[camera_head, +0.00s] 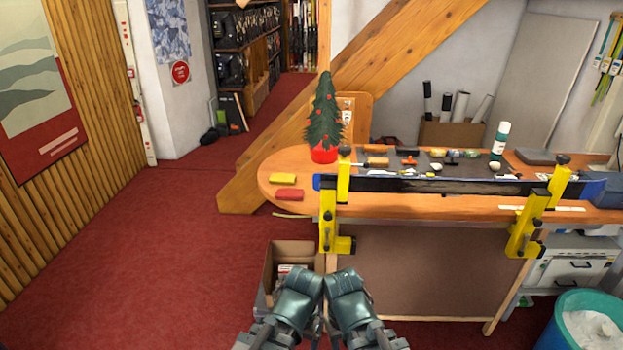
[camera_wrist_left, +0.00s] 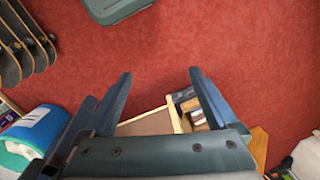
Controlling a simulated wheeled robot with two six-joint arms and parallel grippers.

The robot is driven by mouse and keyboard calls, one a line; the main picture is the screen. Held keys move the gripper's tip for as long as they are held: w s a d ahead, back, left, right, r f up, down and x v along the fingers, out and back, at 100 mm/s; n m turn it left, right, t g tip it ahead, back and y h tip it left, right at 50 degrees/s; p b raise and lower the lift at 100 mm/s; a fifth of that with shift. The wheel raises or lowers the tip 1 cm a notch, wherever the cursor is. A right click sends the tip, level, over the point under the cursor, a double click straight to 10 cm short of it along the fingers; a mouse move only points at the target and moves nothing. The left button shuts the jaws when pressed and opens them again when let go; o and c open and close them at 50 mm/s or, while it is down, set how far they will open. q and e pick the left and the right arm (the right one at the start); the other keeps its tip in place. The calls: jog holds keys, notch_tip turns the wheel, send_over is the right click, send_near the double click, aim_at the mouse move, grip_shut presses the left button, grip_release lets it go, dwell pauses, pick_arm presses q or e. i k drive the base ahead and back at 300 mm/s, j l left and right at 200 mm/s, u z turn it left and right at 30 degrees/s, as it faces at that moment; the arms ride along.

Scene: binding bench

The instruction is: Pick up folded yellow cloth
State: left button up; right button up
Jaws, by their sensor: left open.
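The folded yellow cloth (camera_head: 283,178) lies flat on the left rounded end of the wooden bench (camera_head: 275,165) in the head view. A folded red cloth (camera_head: 289,194) lies just in front of it. My left gripper (camera_wrist_left: 158,75) shows in the left wrist view, open with nothing between its fingers. The yellow cloth is not seen in that view. In the head view, dark parts of my two arms show at the bottom centre, below and in front of the bench and apart from the cloth. My right gripper's fingers are not visible.
A small tree in a red pot (camera_head: 324,152) stands right of the cloths. Yellow clamps (camera_head: 335,215) hold a long dark board (camera_head: 430,185) at the bench front. A cardboard box (camera_head: 290,258) is below the bench's left end. Red floor (camera_head: 150,260) is open to the left.

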aim_at(279, 179)
jog(key=j+z, duration=0.1)
jog(key=z, duration=0.3)
jog(key=i+j+z, duration=0.1)
jog(key=z, duration=0.3)
jog(key=j+z, duration=0.1)
jog(key=z, duration=0.3)
jog(key=j+z, duration=0.25)
jog(key=j, duration=0.3)
jog(key=j+z, duration=0.25)
jog(key=j, duration=0.35)
jog(key=j+z, duration=0.25)
jog(key=j, duration=0.3)
jog(key=k+j+z, duration=0.15)
jog(key=j+z, duration=0.15)
jog(key=j, duration=0.25)
jog(key=k+j, duration=0.1)
jog(key=j, duration=0.35)
jog(key=k+j, duration=0.1)
jog(key=j, duration=0.4)
jog(key=k+j, duration=0.1)
jog(key=j, duration=0.35)
jog(key=k+j, duration=0.15)
jog(key=j, duration=0.3)
